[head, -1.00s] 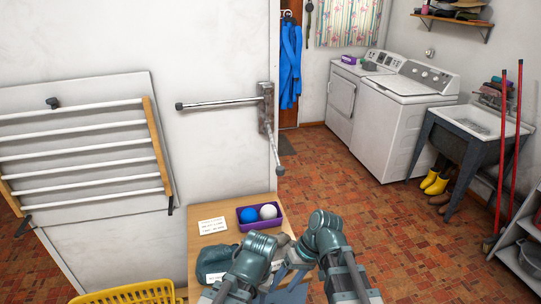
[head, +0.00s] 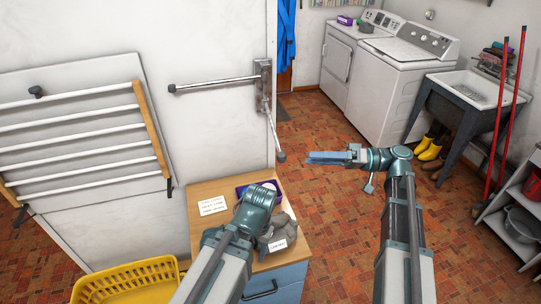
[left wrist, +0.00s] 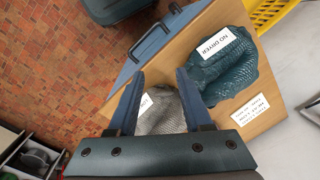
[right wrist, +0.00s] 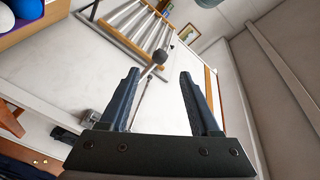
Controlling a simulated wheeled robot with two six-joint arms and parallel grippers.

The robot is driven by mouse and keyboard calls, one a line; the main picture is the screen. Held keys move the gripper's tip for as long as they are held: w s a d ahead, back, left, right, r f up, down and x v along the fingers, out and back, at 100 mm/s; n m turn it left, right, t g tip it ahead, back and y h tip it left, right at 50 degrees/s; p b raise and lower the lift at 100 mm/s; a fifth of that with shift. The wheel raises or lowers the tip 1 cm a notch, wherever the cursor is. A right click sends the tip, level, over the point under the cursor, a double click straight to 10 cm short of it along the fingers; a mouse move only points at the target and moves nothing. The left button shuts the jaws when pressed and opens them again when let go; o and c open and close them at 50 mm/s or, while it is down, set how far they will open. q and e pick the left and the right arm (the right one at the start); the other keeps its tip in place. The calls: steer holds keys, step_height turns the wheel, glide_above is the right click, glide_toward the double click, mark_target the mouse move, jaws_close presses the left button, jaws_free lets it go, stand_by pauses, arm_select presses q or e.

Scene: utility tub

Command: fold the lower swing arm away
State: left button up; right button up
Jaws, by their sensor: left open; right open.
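The lower swing arm (head: 273,132) is a metal rod with a dark end knob. It sticks out from a bracket (head: 263,75) on the wall's edge, toward me and down in the head view. The upper swing arm (head: 215,85) lies out to the left along the wall. My right gripper (head: 312,158) is open just right of the lower arm's knob, pointing left at it. In the right wrist view, a dark knob (right wrist: 160,57) on a rod shows ahead, between the open fingers (right wrist: 158,80). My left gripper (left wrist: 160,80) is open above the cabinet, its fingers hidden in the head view.
The blue cabinet with a wooden top (head: 205,190) stands below, holding cards, a purple tray (head: 243,190) and cloths, including a grey one (left wrist: 162,112). A yellow basket (head: 125,280) is at the lower left. A wall drying rack (head: 85,135) is left.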

mark_target(279, 158)
steer(key=a, duration=1.2)
steer(key=shift+a, duration=0.4)
steer(key=shift+c, duration=0.3)
jaws_close()
stand_by(0.4)
